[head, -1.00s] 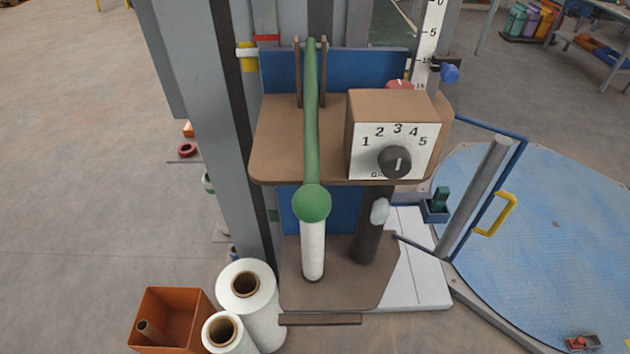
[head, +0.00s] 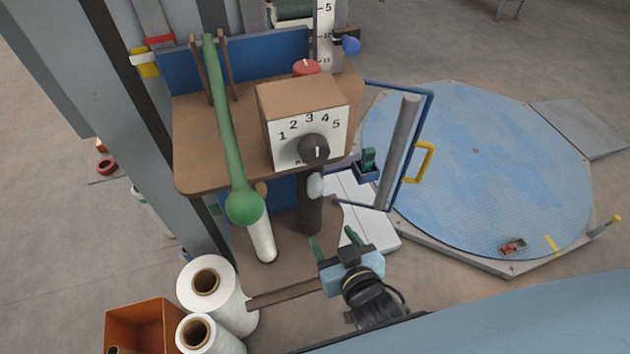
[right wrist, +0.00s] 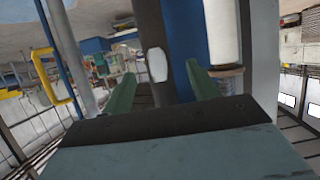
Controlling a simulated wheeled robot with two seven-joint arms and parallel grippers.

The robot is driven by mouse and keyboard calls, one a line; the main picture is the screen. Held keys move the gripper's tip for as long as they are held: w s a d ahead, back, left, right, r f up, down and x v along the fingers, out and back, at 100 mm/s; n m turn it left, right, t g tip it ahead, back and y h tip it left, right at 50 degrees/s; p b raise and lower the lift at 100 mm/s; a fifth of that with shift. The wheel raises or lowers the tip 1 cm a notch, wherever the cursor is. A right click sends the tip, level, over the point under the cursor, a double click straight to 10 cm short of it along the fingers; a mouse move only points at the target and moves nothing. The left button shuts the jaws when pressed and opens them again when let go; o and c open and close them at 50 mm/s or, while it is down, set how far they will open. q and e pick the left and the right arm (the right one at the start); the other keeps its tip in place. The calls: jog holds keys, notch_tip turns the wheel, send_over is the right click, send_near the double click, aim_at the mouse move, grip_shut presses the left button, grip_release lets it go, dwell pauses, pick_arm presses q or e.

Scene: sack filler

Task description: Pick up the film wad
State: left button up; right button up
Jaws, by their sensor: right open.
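The film wad (head: 315,186) is a small whitish lump on the side of a dark upright post (head: 311,215), below the dial box. In the right wrist view the film wad (right wrist: 157,65) shows between the fingertips, farther off. My right gripper (head: 333,238) has green fingers. It is open and empty, in front of and a little below the wad, with a gap between them. It also shows in the right wrist view (right wrist: 160,72). My left gripper is not in view.
Above the wad are a brown shelf (head: 205,172), a dial box (head: 303,122) and a green lever (head: 226,125). A blue-framed gate (head: 428,115) stands to the right, beside a blue turntable (head: 480,170). White film rolls (head: 233,303) and an orange bin (head: 145,318) are lower left.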

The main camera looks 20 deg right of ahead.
jog(key=t, duration=0.1)
send_near(317, 185)
jog(key=x, duration=0.4)
jog(key=shift+f, duration=0.1)
jog(key=shift+x, duration=3.05)
jog(key=c, duration=1.1)
